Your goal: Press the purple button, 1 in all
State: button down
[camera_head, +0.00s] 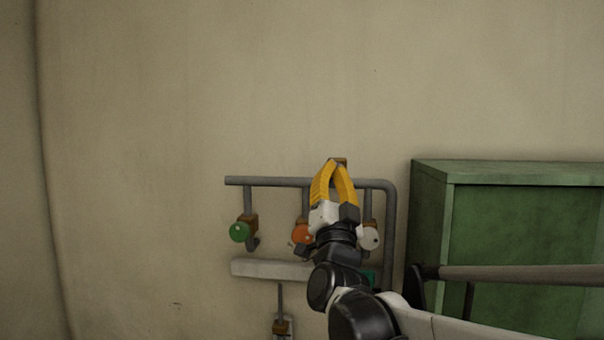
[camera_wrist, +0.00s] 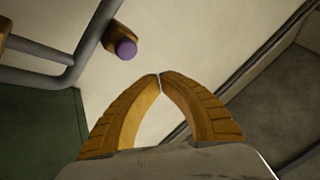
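The purple button (camera_wrist: 126,49) is a small round cap on an orange-brown mount, up and left of my fingertips in the wrist view. It is apart from the fingers there. In the head view the purple cap is hidden; a brown block (camera_head: 342,163) shows just behind my fingertips, and I cannot tell for sure that it is the button's mount. My gripper (camera_head: 334,162) has yellow fingers whose tips meet, with nothing between them. It also shows in the wrist view (camera_wrist: 160,75), shut, with its tips against the background of the pale wall.
A grey pipe frame (camera_head: 270,181) on the wall carries a green knob (camera_head: 239,232), an orange knob (camera_head: 301,234) and a white knob (camera_head: 369,238). A green cabinet (camera_head: 480,172) stands at right. The wall above the pipes is clear.

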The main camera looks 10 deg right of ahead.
jog(key=shift+w+d+b, duration=0.1)
jog(key=shift+w+d, duration=0.2)
jog(key=shift+w, duration=0.55)
jog(key=shift+w+d+b, duration=0.15)
jog(key=shift+w+d, duration=0.1)
jog(key=shift+w, duration=0.65)
jog(key=shift+w+d+b, duration=0.1)
jog(key=shift+w+d, duration=0.2)
jog(key=shift+w, duration=0.55)
jog(key=shift+w, duration=0.15)
jog(key=shift+w+d, duration=0.1)
jog(key=shift+w, duration=0.15)
jog(key=shift+w+d, duration=0.2)
jog(key=shift+w, duration=0.3)
jog(key=shift+s, duration=0.1)
dwell(0.4)
jog(key=shift+s+a, duration=0.3)
jog(key=shift+s, duration=0.5)
jog(key=shift+s+a, duration=0.25)
jog(key=shift+s, duration=0.55)
jog(key=shift+s+a, duration=0.3)
jog(key=shift+s, duration=0.5)
jog(key=shift+s+a, duration=0.25)
jog(key=shift+s, duration=0.55)
